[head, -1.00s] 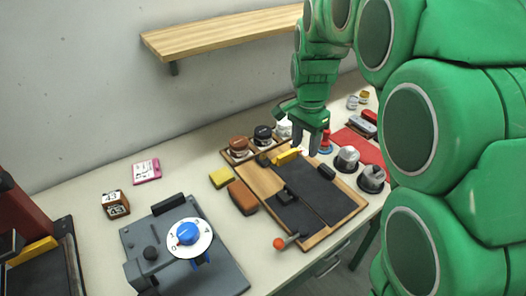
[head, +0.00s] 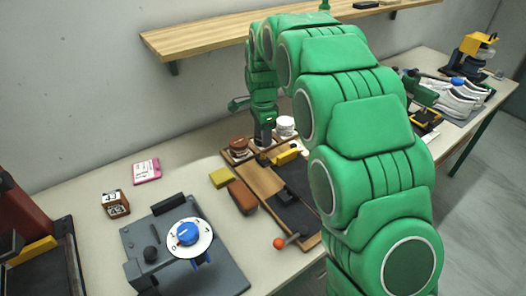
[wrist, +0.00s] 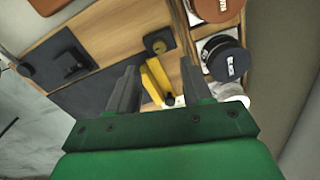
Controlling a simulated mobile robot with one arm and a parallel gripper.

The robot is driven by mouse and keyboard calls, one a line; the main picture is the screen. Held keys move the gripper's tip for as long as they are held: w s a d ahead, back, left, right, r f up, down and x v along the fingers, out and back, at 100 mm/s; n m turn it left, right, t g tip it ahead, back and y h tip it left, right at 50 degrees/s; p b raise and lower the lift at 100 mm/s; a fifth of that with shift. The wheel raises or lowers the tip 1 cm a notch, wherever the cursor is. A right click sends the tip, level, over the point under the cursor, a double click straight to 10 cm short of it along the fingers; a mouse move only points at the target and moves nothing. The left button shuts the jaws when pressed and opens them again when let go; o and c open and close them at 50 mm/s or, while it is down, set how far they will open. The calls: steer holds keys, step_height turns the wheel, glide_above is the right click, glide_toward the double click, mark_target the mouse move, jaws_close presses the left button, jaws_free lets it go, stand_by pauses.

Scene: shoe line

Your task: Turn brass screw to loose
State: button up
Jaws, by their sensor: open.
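The brass screw (wrist: 158,43) shows in the wrist view as a small round dull-yellow head on a black square block, at the wooden board's edge. It lies just beyond my fingertips, roughly between their lines. My gripper (wrist: 158,66) is open and empty, and I see no contact with the screw. The screw is hard to make out there. A yellow bar (wrist: 156,83) lies between the fingers in the wrist view, below them.
Jars with brown (wrist: 215,8), black (wrist: 224,60) and white lids stand in a rack close beside my right finger. A brown block (head: 242,196) and a yellow block (head: 222,177) lie left of the board. A grey dial fixture (head: 222,271) stands at front left.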

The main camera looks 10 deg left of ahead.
mark_target(263, 155)
step_height(263, 155, down, 8)
steer(key=shift+r, duration=0.25)
jaws_close()
stand_by(0.4)
